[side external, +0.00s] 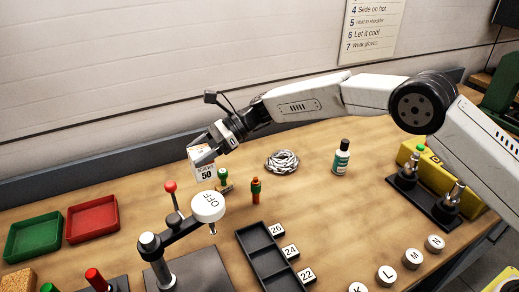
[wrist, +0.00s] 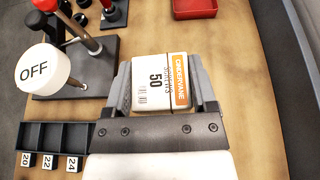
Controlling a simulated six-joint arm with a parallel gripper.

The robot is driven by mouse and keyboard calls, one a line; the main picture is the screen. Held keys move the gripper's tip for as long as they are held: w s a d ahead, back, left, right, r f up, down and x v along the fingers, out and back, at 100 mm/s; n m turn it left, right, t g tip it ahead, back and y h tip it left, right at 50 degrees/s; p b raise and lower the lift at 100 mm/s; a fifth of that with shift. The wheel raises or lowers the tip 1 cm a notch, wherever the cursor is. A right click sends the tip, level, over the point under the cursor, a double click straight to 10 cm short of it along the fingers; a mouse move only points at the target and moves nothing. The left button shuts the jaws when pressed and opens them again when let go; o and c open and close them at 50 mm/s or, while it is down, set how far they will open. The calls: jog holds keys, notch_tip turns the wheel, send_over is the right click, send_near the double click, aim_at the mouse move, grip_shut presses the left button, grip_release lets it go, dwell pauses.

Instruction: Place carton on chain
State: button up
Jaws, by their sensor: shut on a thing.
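The carton (side external: 204,171) is a small white box printed with a black 50. In the wrist view the carton (wrist: 153,84) also shows an orange band and sits between both fingers. My gripper (side external: 207,151) is shut on the carton and appears to hold it above the table, left of the chain. The chain (side external: 282,161) is a silvery coiled heap lying on the wooden table near the back, with nothing on it. The chain does not show in the wrist view.
A green bottle (side external: 341,157) stands right of the chain. Red (side external: 93,220) and green trays are left.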

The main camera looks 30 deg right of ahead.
jog(key=s+d+r+m+t, duration=0.1)
jog(key=s+d+r+t, duration=0.1)
jog(key=d, duration=0.7)
jog(key=s+d+r+m+t, duration=0.2)
jog(key=s+d, duration=0.1)
jog(key=d, duration=0.6)
jog(key=s+d+r+m+t, duration=0.1)
jog(key=s+d+r+m, duration=0.1)
jog(key=d, duration=0.7)
jog(key=shift+s+d+r+t+h, duration=0.2)
jog(key=shift+s+d+t+h, duration=0.1)
jog(key=shift+t+h, duration=0.1)
jog(key=shift+w, duration=0.15)
jog(key=w+a+f, duration=0.1)
jog(key=w+f, duration=0.8)
jog(key=w, duration=0.4)
jog(key=shift+a, duration=0.35)
jog(key=shift+w+f, duration=0.15)
jog(key=shift+f, duration=0.05)
